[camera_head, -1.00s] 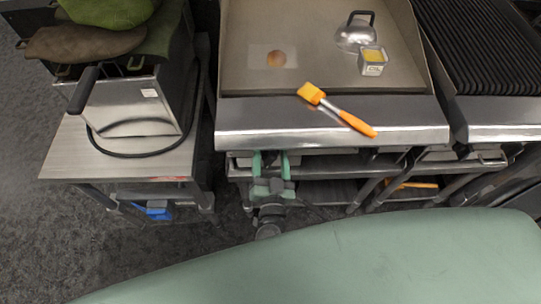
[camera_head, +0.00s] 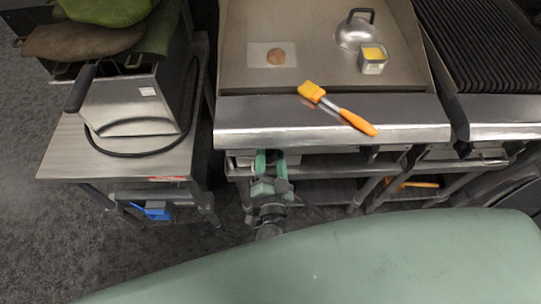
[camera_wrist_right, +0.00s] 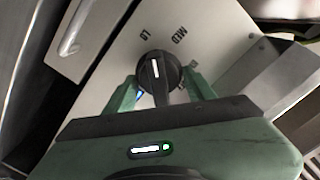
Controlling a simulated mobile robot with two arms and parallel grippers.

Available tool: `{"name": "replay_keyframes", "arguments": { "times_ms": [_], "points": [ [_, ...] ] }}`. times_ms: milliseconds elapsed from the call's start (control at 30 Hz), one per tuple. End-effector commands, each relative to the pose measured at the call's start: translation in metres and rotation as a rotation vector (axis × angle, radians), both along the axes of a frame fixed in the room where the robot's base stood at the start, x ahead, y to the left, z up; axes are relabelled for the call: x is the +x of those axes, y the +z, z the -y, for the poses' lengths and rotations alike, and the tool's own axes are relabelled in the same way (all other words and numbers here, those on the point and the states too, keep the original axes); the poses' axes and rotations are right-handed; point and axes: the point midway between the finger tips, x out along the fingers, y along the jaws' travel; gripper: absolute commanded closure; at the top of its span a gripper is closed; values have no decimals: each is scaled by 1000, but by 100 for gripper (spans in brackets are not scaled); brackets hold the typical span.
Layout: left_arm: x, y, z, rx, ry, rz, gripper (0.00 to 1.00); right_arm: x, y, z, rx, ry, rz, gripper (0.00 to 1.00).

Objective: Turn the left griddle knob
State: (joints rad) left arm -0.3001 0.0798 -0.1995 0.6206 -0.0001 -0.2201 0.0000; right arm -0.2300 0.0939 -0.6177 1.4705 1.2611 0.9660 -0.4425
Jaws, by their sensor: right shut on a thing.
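The left griddle knob (camera_wrist_right: 165,68) is a round black dial with a white mark, on a pale panel with LO and MED printed above it in the right wrist view. The mark points up the picture, toward the LO and MED lettering. My right gripper (camera_wrist_right: 162,86) has its green fingers on both sides of the knob's grip and is shut on it. In the head view the right gripper (camera_head: 271,158) is at the left end of the griddle (camera_head: 330,118) front, under its steel ledge, which hides the knob. My left gripper is not in view.
An orange brush (camera_head: 340,110) lies across the griddle's front ledge. A fryer (camera_head: 135,100) stands left; a black grill (camera_head: 487,50) is at right.

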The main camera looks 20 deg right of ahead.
Motion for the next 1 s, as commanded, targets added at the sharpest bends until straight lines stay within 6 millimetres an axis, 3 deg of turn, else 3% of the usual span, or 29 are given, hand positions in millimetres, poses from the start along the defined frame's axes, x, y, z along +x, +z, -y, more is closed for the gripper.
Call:
{"name": "replay_keyframes", "arguments": {
  "times_ms": [600, 1000],
  "points": [
    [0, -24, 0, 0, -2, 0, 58, -2, -8, 1, 507, 1, 139, 86],
    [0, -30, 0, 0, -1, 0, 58, -2, -8, 1, 648, 2, 179, 86]
  ]
}}
